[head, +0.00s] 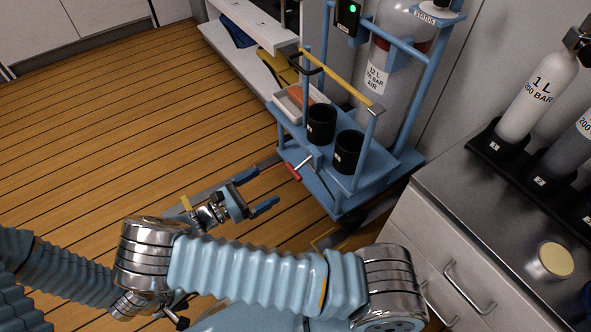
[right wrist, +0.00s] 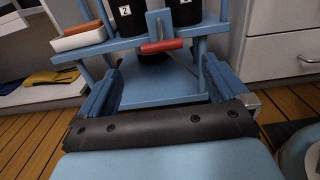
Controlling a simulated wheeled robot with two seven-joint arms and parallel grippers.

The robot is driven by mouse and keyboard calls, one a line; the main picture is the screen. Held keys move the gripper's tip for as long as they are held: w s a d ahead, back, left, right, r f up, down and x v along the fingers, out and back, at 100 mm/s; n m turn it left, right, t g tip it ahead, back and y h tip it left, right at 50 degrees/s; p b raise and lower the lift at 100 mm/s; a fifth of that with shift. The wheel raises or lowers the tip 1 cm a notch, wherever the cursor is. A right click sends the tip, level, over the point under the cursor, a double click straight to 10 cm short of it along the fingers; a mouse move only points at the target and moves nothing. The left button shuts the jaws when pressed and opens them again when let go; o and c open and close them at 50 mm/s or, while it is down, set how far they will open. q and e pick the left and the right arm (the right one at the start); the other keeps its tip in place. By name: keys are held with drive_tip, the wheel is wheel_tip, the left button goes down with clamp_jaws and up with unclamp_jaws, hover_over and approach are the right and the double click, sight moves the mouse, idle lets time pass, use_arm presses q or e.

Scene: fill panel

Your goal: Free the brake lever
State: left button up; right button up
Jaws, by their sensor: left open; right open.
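The brake lever, with its red grip (head: 292,172), sticks out from the near side of the blue cart (head: 372,190). In the right wrist view the red grip (right wrist: 162,46) lies crosswise below a blue-grey bracket, in front of the cart's shelf. My right gripper (head: 262,187) is open and empty, to the lower left of the lever. In the right wrist view its two blue fingers (right wrist: 162,70) stand apart, with the grip beyond them and between their directions; they do not touch it. My left gripper is not visible; only part of that arm shows at lower left.
The cart carries two black cups (head: 321,123), a white tray (head: 292,102) with an orange block, a yellow-topped rail (head: 340,78) and a large cylinder (head: 392,65). A drawer cabinet (head: 440,250) stands close at right. Open plank floor (head: 100,140) lies left.

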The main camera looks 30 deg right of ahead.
sight(299, 168)
drive_tip(key=d, duration=1.2)
drive_tip(key=shift+w+d, duration=0.35)
drive_tip(key=shift+w, duration=0.05)
drive_tip(key=shift+c, duration=0.2)
